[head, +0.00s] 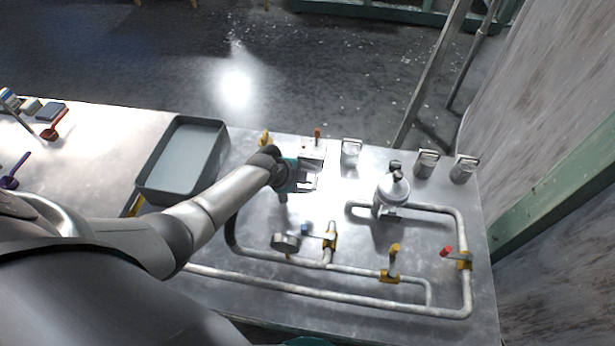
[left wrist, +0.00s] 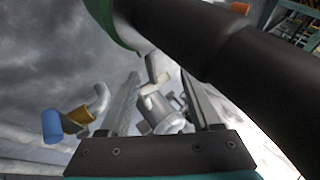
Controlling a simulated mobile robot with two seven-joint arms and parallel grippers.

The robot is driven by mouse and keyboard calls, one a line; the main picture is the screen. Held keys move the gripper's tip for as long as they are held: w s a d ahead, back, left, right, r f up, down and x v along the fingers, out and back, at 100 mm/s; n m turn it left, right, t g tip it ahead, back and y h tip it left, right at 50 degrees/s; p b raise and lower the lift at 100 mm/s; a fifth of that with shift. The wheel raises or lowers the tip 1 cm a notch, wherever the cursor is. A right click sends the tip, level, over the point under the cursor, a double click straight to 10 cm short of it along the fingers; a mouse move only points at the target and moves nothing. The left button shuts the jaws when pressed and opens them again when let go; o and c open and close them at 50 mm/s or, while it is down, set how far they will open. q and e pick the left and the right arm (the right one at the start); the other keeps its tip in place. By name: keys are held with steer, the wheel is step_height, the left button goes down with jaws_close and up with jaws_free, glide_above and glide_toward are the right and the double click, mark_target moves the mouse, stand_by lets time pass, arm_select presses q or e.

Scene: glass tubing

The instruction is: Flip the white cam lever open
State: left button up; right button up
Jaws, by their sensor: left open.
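My left gripper (head: 314,176) reaches over the bench from the left, open and empty, with its fingers pointing right. In the left wrist view, its two fingers (left wrist: 160,82) frame a grey metal fitting (left wrist: 168,118) that lies beyond them. A pale lever-like piece (left wrist: 154,88) shows at this fitting, between the fingers; I cannot clearly tell its angle. The fitting seems to be the metal canister (head: 393,190) on the pipe, to the right of the gripper in the head view. A gap of bench separates gripper and canister. My right gripper is not in view.
Pipes (head: 345,292) with a blue-handled valve (head: 304,230), a yellow-handled valve (head: 394,259) and a red-handled valve (head: 447,252) cover the near bench. A gauge (head: 286,242) sits below the gripper. A grey bin (head: 143,196) stands left; several metal cups (head: 427,163) line the back.

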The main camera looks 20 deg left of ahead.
arm_select(q)
steer(key=p+v, duration=0.6)
steer(key=v, duration=0.9)
steer(key=shift+s, duration=0.2)
stand_by(0.3)
